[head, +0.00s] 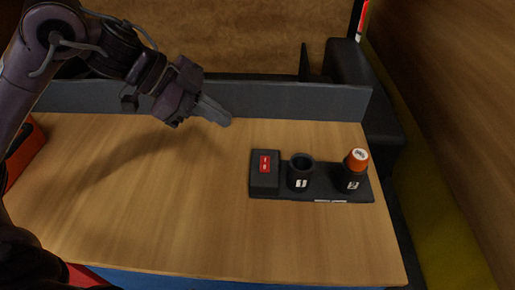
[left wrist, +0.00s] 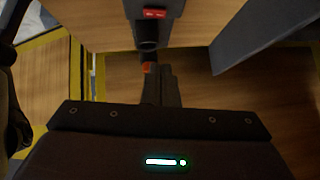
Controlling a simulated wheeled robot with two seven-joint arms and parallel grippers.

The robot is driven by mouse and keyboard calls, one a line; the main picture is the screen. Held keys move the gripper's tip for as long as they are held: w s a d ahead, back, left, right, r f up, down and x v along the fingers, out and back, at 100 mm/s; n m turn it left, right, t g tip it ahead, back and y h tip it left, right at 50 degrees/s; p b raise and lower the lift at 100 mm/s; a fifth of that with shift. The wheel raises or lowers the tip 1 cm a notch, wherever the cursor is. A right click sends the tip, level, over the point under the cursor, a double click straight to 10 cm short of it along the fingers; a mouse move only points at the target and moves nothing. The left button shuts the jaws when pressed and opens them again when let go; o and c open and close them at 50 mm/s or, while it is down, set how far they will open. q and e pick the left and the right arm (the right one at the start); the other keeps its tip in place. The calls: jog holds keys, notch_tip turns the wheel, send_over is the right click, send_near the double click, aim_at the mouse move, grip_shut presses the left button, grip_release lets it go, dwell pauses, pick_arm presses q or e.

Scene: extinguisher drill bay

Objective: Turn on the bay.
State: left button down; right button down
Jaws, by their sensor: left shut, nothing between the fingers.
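A black unit (head: 310,197) lies on the wooden table's right part. Its left block carries a red switch (head: 265,163) with white marks; which way it is pressed I cannot tell. Beside it stand an empty-looking black cup (head: 300,172) marked 1 and a second cup (head: 350,182) marked 2, which holds an orange-topped object (head: 357,157). My left gripper (head: 222,118) is shut and empty, above the table to the upper left of the unit, apart from it. The left wrist view shows the switch (left wrist: 154,14) beyond the shut fingers (left wrist: 161,78). My right gripper is not in view.
A low grey wall (head: 290,99) runs along the table's back edge. An orange-red object (head: 24,150) shows at the left edge. The wooden tabletop (head: 150,210) left of the unit is clear. A yellow strip (head: 430,170) runs along the floor at right.

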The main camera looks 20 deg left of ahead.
pick_arm(q)
jog(key=p, duration=0.2)
send_over(270, 158)
jog(key=s+a, duration=0.2)
jog(key=a, duration=0.1)
jog(key=f, duration=0.6)
jog(key=shift+d+f, duration=0.25)
jog(key=shift+f, duration=0.05)
jog(key=f, duration=0.2)
jog(key=shift+w+f, duration=0.25)
jog(key=shift+f, duration=0.15)
jog(key=shift+w+a+f, duration=0.1)
jog(key=shift+f, duration=0.7)
